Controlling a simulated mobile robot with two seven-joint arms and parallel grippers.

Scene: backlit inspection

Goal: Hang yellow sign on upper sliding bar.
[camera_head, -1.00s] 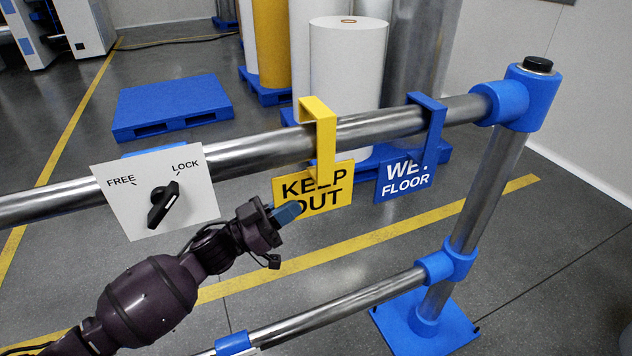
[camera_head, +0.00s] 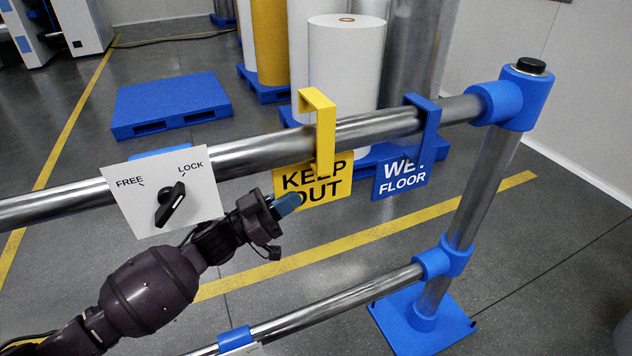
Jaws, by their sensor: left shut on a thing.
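The yellow KEEP OUT sign (camera_head: 325,187) hangs below its yellow hook (camera_head: 324,125) in front of the upper bar (camera_head: 262,150). The hook's top stands clearly above the bar; I cannot tell whether its short rear end is clear of the bar or behind it. My left gripper (camera_head: 285,204) is shut on the sign's lower left edge, below and in front of the bar. It partly covers the lettering. The blue WET FLOOR sign (camera_head: 402,177) hangs on the same bar just to the right. My right gripper is not in view.
A white FREE/LOCK panel (camera_head: 140,208) with a black knob (camera_head: 170,204) is left of my gripper. A blue-jointed post (camera_head: 484,190) carries the bar at right, above a lower bar (camera_head: 335,304). Rolls (camera_head: 345,70) and a blue pallet (camera_head: 170,100) stand behind.

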